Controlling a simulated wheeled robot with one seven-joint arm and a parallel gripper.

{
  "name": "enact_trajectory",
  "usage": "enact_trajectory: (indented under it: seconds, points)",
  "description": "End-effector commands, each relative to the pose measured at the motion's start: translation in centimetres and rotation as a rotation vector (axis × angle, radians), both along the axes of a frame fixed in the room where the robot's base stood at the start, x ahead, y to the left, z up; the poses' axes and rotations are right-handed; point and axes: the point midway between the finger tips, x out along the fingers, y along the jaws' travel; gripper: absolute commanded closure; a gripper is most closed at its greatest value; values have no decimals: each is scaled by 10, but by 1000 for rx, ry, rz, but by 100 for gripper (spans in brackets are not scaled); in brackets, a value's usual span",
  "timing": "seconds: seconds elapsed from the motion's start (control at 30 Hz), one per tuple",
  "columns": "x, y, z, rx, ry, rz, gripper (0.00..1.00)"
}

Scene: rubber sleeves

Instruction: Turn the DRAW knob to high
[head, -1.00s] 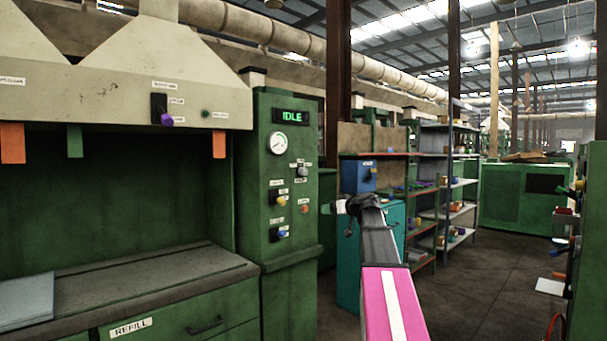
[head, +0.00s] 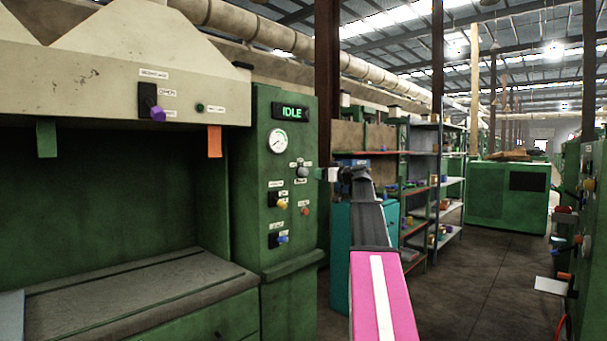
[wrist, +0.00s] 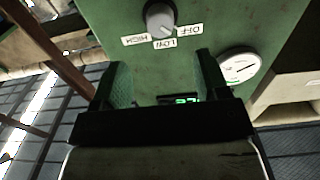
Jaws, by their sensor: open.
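A grey knob (head: 303,172) sits on the front of the green control cabinet (head: 262,215), below the round gauge. In the wrist view the same grey knob (wrist: 160,18) is at the top, upside down, with HIGH, LOW and OFF labels around it. Its pointer looks turned toward LOW, though this is hard to tell. The DRAW label is too small to read. My gripper (head: 326,174) is just right of the knob in the head view. In the wrist view my gripper (wrist: 163,80) is open and empty, the knob beyond its fingertips.
A hooded workbench (head: 130,290) stands left. Shelves (head: 420,190) stand behind my arm. Floor is open at right.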

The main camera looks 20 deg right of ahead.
Motion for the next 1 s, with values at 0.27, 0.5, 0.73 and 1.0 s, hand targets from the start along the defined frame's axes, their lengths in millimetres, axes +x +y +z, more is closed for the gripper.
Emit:
enact_trajectory:
  seconds: [0.27,0.5,0.73,1.0]
  points:
    - [45,25,1,0,1,3,32]
    - [73,42,0,0,1,2,32]
    - [82,48,0,0,1,0,32]
    - [82,48,0,0,1,0,38]
